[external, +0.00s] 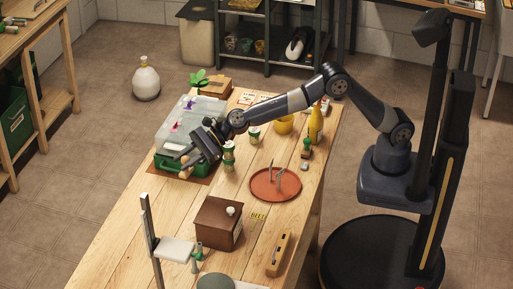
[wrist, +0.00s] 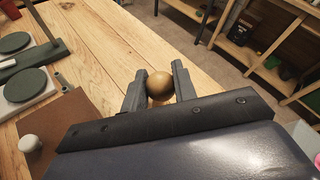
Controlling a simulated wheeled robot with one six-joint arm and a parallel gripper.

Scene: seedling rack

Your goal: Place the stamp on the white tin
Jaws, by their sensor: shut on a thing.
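My gripper (external: 184,169) is shut on a round wooden knob, which I take to be the stamp's handle (wrist: 160,86), and holds it above the table by the green tray. In the wrist view the knob sits between both fingertips; the stamp's lower part is hidden. I cannot clearly pick out a plain white tin. Small white-and-green tins stand on the table, one right of my gripper (external: 228,151) and one farther back (external: 254,134).
A clear-lidded green tray (external: 166,166) is beside my gripper. A brown box (external: 216,222) with a white knob, a red round tray (external: 265,190) and a yellow bottle (external: 316,123) stand on the table. Bare wood (external: 135,222) lies at the front left.

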